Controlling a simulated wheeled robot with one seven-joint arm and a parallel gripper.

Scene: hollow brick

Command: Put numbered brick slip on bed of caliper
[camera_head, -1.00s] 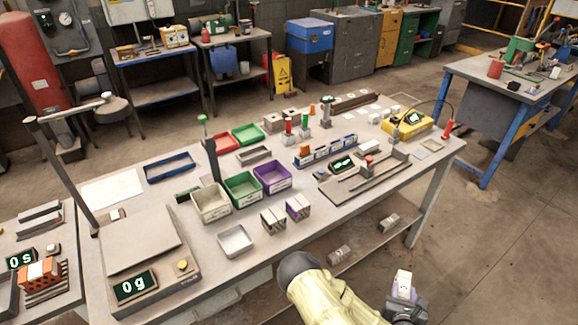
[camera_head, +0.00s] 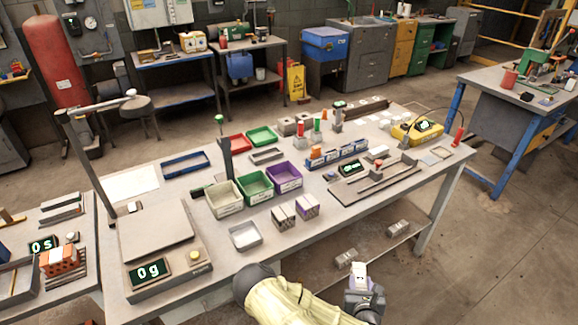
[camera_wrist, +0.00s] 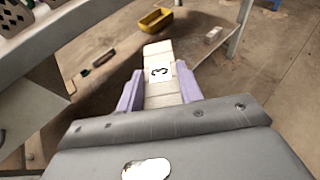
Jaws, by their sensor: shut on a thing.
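The numbered brick slip (camera_wrist: 158,50) is a pale narrow bar with a white label marked 3 in the wrist view. My gripper (camera_wrist: 160,80) is shut on it, with a lilac finger on each side, and its far end sticks out past the fingers. In the head view the slip (camera_head: 358,272) stands up from my gripper (camera_head: 361,284), in front of the table's near edge. The caliper (camera_head: 384,181), a flat grey bed with a long rail, lies on the right part of the table. A small lit display (camera_head: 351,168) stands at its left end.
Purple (camera_head: 285,178), green (camera_head: 255,187) and cream (camera_head: 224,200) bins stand mid-table. Two hollow bricks (camera_head: 284,216) and a metal tray (camera_head: 245,236) sit near the front edge. A scale (camera_head: 155,235) reads 0g at left. A lower shelf (camera_head: 375,242) holds grey blocks.

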